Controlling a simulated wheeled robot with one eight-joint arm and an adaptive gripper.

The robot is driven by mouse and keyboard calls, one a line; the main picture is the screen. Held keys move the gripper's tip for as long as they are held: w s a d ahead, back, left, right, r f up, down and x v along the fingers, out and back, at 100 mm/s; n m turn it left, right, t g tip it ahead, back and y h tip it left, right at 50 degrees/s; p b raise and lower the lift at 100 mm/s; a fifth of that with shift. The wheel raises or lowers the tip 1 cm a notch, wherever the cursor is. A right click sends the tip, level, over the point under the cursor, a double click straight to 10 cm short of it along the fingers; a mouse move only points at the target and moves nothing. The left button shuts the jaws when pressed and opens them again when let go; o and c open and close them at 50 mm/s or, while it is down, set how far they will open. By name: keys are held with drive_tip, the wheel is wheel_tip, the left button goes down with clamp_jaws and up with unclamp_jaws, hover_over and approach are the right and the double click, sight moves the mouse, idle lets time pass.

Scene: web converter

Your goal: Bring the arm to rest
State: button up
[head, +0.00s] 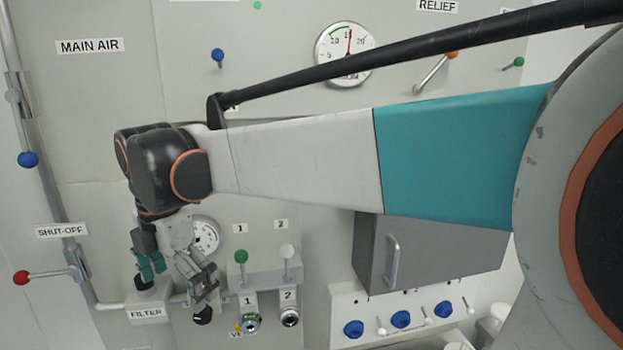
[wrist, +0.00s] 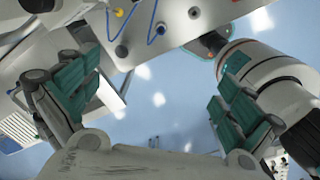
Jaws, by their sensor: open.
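My gripper (head: 172,280) hangs from the end of my arm at the lower left of the head view, in front of the panel near the filter block (head: 148,302). Its fingers point down and are spread apart. In the wrist view my gripper (wrist: 155,100) shows two teal-padded fingers wide apart with nothing between them. My arm stretches across the head view from the right and hides part of the panel. I cannot tell whether the gripper touches the filter block.
A green-knobbed lever (head: 241,257) and a white-knobbed lever (head: 287,251) stand right of the gripper, above two ports. A red-knobbed shut-off lever (head: 21,277) is at the left. A grey box (head: 420,254) with a handle juts out below my arm. A gauge (head: 205,236) sits behind the gripper.

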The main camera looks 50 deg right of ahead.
drive_tip(key=s+f+m+t+b, duration=0.2)
drive_tip(key=f+m+b, duration=0.5)
drive_tip(key=f, duration=0.5)
drive_tip(key=s+f+m+t+b, duration=0.2)
drive_tip(key=s+f+m+b, duration=0.2)
drive_tip(key=f+b, duration=0.7)
drive_tip(key=s+f+m+t+b, duration=0.2)
drive_tip(key=s+f+m+b, duration=0.2)
drive_tip(key=f+m+b, duration=0.5)
wheel_tip(320, 180, down, 4)
drive_tip(key=shift+a+f+m+t+b, duration=0.1)
drive_tip(key=shift+a+m+t+b, duration=0.2)
drive_tip(key=shift+a+t+b, duration=0.2)
drive_tip(key=shift+c, duration=0.6)
